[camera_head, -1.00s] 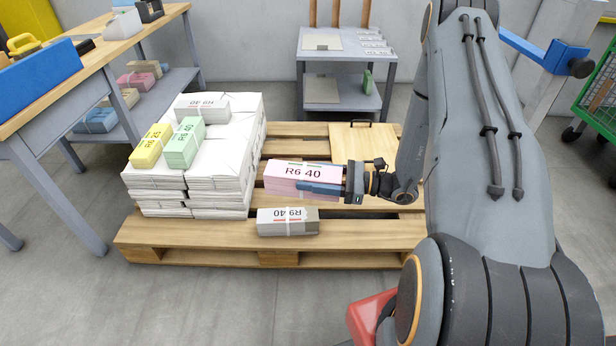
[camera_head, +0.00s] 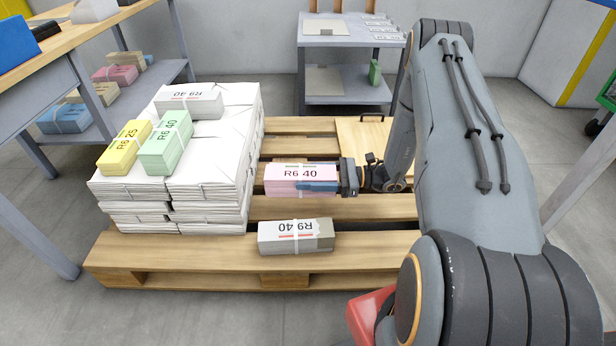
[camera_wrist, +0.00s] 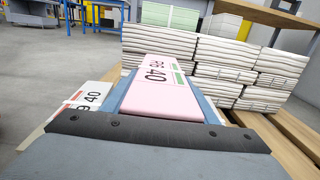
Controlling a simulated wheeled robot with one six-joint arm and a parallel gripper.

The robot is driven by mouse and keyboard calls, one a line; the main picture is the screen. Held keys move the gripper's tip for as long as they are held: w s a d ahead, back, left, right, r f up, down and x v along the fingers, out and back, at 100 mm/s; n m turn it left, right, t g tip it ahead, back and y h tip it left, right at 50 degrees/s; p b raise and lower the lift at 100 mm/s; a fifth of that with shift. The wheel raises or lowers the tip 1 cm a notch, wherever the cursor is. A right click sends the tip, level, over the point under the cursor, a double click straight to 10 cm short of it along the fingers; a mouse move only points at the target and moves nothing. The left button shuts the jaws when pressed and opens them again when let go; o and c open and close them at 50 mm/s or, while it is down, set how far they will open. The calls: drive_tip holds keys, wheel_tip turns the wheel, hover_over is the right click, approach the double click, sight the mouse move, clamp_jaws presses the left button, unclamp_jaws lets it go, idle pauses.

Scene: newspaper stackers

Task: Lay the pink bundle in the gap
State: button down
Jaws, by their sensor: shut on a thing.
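The pink bundle (camera_head: 292,176), labelled R6 40, is held in my gripper (camera_head: 318,184) above the pallet's slats, to the right of the newspaper stack (camera_head: 215,182). The wrist view shows the pink bundle (camera_wrist: 162,88) between the two blue jaw pads, pointing toward the stack. On top of the stack lie a yellow bundle (camera_head: 125,147), a green bundle (camera_head: 166,143) and a grey-white bundle (camera_head: 188,101). I see bare white paper around these bundles. How high the pink bundle is above the slats is hard to tell.
Another grey-white bundle (camera_head: 296,237) lies on the front board of the wooden pallet (camera_head: 190,248). A wooden board (camera_head: 364,140) lies at the pallet's back right. A workbench (camera_head: 75,52) stands left and a grey shelf table (camera_head: 352,100) behind.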

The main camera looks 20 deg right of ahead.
drive_tip(key=shift+a+r, duration=0.1)
drive_tip(key=shift+a, duration=0.75)
drive_tip(key=shift+w+d+f+b, duration=0.15)
drive_tip(key=shift+f+b, duration=0.55)
drive_tip(key=shift+f, duration=0.7)
drive_tip(key=shift+f+b, duration=1.4)
drive_tip(key=shift+f, duration=1.15)
drive_tip(key=shift+f+b, duration=0.35)
drive_tip(key=shift+f, duration=0.3)
drive_tip(key=c, duration=0.6)
unclamp_jaws()
drive_tip(key=shift+c, duration=0.2)
